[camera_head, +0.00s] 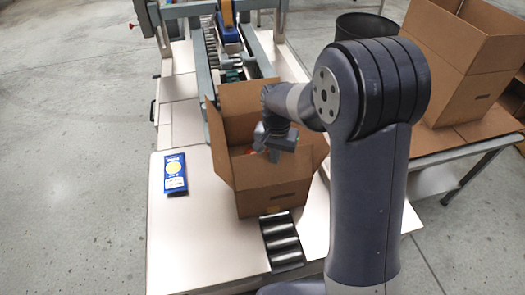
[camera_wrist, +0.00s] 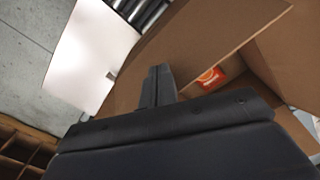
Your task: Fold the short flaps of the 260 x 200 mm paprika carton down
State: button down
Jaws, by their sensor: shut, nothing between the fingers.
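The brown paprika carton (camera_head: 272,200) stands open on the roller line in the head view. Its far flap (camera_head: 250,96) stands up and its left flap (camera_head: 217,146) leans outward. My gripper (camera_head: 273,152) is over the carton's opening, shut and empty. In the wrist view the closed fingertips (camera_wrist: 158,72) are close to a brown cardboard panel (camera_wrist: 205,35); contact is unclear. An orange-labelled item (camera_wrist: 212,79) shows inside the carton.
A taping machine (camera_head: 228,30) stands behind. Another open carton (camera_head: 465,60) is on a table at right.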

jog(key=w, duration=0.1)
jog(key=w+f, duration=0.1)
jog(key=w, duration=0.1)
jog(key=w+a, duration=0.1)
jog(key=shift+w+a+f, duration=0.1)
jog(key=shift+w+f, duration=0.05)
jog(key=shift+f, duration=0.15)
jog(key=shift+w+a+f+b, duration=0.2)
jog(key=shift+w+f+b, duration=0.1)
jog(key=shift+w+f, duration=0.45)
jog(key=shift+w+a+f+b, duration=0.15)
jog(key=shift+w+f+b, duration=0.15)
jog(key=shift+w+f, duration=0.4)
jog(key=shift+w+a+f+b, duration=0.1)
jog(key=shift+w+f+b, duration=0.3)
jog(key=shift+f, duration=0.35)
jog(key=shift+w+a+f+b, duration=0.1)
jog(key=shift+w+f+b, duration=0.3)
jog(key=shift+f, duration=0.35)
jog(key=shift+s+f, duration=0.1)
jog(key=shift+f, duration=0.15)
